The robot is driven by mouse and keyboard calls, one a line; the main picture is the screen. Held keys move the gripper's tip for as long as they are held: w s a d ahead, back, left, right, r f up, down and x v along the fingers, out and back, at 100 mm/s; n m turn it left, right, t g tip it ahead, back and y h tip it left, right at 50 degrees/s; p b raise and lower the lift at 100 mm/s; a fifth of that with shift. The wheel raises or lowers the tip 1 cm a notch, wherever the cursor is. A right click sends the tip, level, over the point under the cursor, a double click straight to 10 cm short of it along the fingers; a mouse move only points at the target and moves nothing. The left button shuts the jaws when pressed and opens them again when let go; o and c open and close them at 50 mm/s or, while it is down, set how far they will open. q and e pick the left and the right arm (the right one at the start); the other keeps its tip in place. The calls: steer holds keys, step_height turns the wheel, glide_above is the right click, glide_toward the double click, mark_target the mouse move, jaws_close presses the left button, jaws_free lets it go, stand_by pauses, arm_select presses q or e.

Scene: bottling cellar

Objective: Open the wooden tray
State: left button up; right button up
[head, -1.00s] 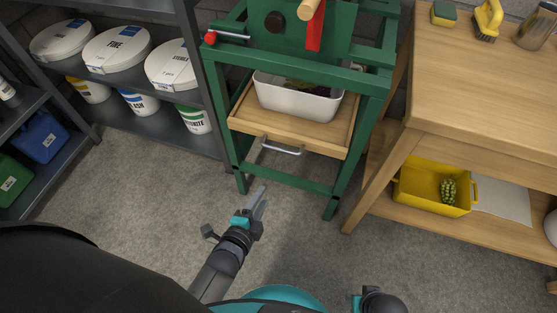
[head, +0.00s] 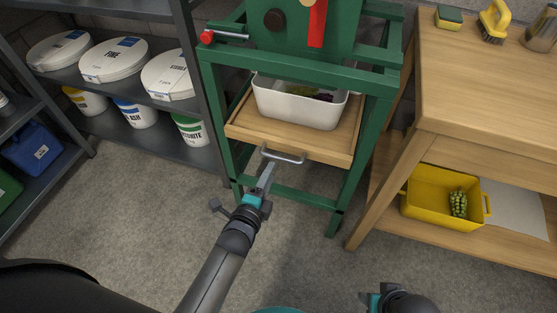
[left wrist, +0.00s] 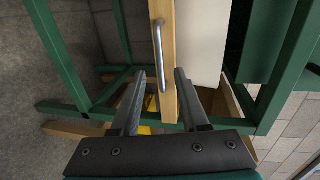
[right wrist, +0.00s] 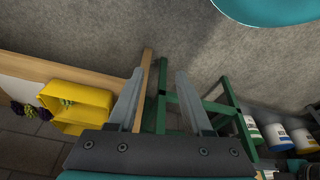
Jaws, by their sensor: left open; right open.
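The wooden tray (head: 326,146) is a shallow light-wood drawer in the green stand, with a white tub (head: 300,108) on it. Its metal bar handle (head: 284,156) is on the front, and also shows in the left wrist view (left wrist: 159,45). My left gripper (head: 267,172) is just in front of the handle. In the left wrist view its fingers (left wrist: 160,73) are open, with the handle's lower end and the tray's front board between them in the picture; I see no grip. My right gripper (right wrist: 160,72) is open and empty, low and apart from the tray.
The green stand's (head: 378,140) legs and lower bar surround the tray. A wooden bench (head: 480,80) stands at the right with a yellow bin (head: 425,205) on its lower shelf. Grey shelving (head: 180,140) with white buckets is at the left. The floor in front is clear.

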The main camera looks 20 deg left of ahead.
mark_target(279, 157)
arm_select(q)
steer(key=shift+b+x, duration=1.85)
steer(key=shift+x, duration=2.25)
arm_select(e)
step_height(279, 157, up, 8)
steer(key=t, duration=0.1)
steer(key=shift+w+r, duration=0.2)
steer(key=shift+w, duration=0.2)
arm_select(q)
steer(key=shift+c, duration=0.4)
jaws_close()
